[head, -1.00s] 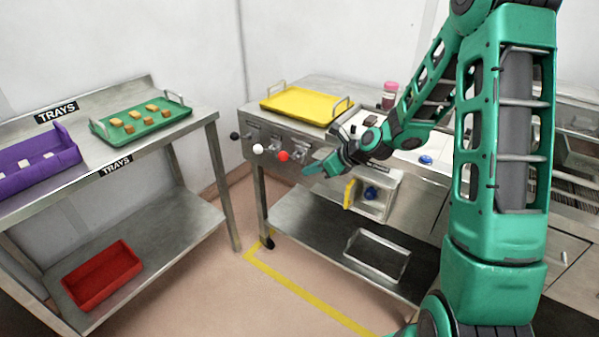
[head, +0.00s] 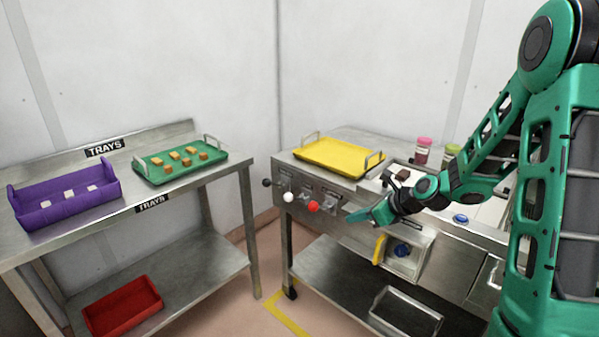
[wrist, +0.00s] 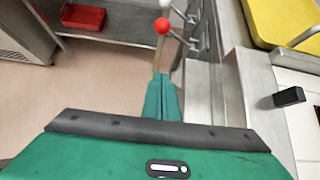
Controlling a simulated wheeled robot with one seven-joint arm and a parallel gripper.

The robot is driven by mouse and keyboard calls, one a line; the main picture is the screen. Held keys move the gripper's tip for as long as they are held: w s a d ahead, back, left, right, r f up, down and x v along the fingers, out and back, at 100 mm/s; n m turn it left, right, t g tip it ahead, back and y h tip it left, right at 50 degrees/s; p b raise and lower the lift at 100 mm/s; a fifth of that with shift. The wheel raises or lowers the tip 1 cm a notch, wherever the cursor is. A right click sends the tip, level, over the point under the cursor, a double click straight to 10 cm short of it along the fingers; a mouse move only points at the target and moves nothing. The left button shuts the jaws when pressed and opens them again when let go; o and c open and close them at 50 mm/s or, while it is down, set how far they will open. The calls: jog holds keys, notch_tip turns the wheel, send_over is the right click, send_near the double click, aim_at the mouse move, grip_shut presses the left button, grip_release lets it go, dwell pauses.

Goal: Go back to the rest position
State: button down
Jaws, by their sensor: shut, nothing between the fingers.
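My gripper (head: 368,216) is shut and empty, held in front of the steel bench's front panel, to the right of the red lever knob (head: 313,206). In the wrist view my gripper (wrist: 161,97) points toward the floor gap beside the bench, with the red knob (wrist: 162,26) beyond its tips. My arm reaches in from the right of the head view. Whether the fingers touch the panel cannot be told.
A yellow tray (head: 338,157) lies on the bench, above black, white and red knobs. At left, the trays table holds a purple tray (head: 45,220) and a green tray (head: 150,174); a red tray (head: 122,308) is below.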

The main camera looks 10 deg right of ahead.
jog(key=s+d+r+n+g+h, duration=0.2)
jog(key=s+n, duration=0.5)
jog(key=s, duration=0.6)
jog(key=s+d+r+n+g+h, duration=0.1)
jog(key=s+d+r+n+g, duration=0.2)
jog(key=s+n, duration=0.4)
jog(key=s+d+r+n+g+h, duration=0.2)
jog(key=s+d+r+n, duration=0.2)
jog(key=s, duration=1.5)
jog(key=d+n, duration=0.2)
jog(key=n, duration=0.1)
jog(key=shift+d+n+g+h, duration=0.3)
jog(key=shift+n+g, duration=0.1)
jog(key=shift+w+f, duration=0.2)
jog(key=shift+w, duration=0.35)
